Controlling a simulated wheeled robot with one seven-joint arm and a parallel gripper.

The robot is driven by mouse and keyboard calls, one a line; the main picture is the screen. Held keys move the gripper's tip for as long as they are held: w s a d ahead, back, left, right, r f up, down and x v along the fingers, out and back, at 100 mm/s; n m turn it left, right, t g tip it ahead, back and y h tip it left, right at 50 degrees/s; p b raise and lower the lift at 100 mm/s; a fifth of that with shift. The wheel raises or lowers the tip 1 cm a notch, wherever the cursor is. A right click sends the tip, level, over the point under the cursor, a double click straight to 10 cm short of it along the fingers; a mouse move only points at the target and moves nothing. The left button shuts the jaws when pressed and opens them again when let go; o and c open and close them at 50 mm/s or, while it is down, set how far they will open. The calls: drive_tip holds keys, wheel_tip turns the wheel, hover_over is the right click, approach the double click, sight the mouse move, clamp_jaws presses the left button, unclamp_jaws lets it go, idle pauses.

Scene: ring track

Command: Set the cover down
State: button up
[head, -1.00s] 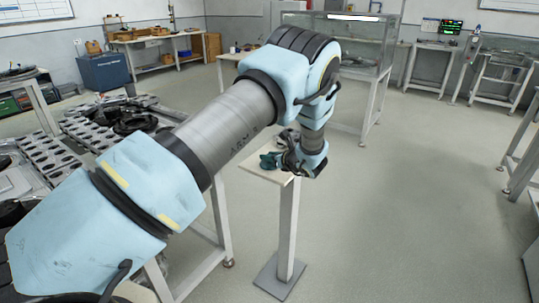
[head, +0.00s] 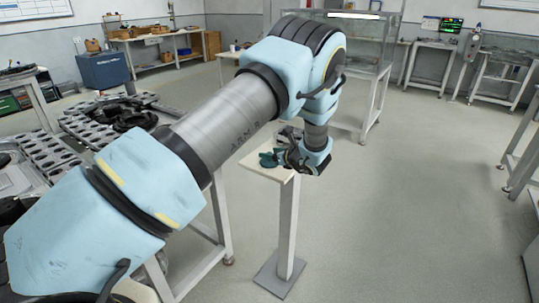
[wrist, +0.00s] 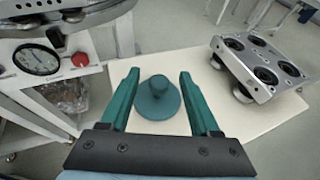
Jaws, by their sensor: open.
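The cover (wrist: 158,98) is a teal round disc with a raised knob. In the wrist view it rests on a pale stand top (wrist: 222,118), between the two teal fingers of my gripper (wrist: 158,85). The fingers are apart, with a gap on each side of the knob. In the head view my gripper (head: 283,158) is low over the small stand, and the cover (head: 268,160) shows as a teal patch beside it, partly hidden by the wrist.
A dial gauge (wrist: 38,58) and a red knob (wrist: 80,59) are at the left. A table with perforated trays (head: 45,150) stands left of the stand.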

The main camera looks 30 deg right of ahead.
drive_tip(key=b+v, duration=0.3)
drive_tip(key=v, duration=0.8)
drive_tip(key=w+a+r+n+g+y, duration=0.15)
drive_tip(key=a+n+g, duration=0.4)
drive_tip(key=a, duration=0.85)
drive_tip(key=w+a+r+n+g+y, duration=0.1)
drive_tip(key=w+a+n+g+y, duration=0.15)
drive_tip(key=a+n, duration=0.9)
drive_tip(key=s+a+r+n+g+h, duration=0.2)
drive_tip(key=s+a+n+h, duration=0.1)
drive_tip(key=s+a+n, duration=0.3)
drive_tip(key=s+a+r+n+g+h, duration=0.1)
drive_tip(key=s+a+r+n+h, duration=0.1)
drive_tip(key=s+a+n, duration=0.4)
drive_tip(key=a+n, duration=0.4)
drive_tip(key=a, duration=0.4)
drive_tip(key=shift+s+r+n+g+h, duration=0.15)
drive_tip(key=shift+r+n+g+h, duration=0.15)
drive_tip(key=shift+r+g+h, duration=0.1)
drive_tip(key=shift+a, duration=0.1)
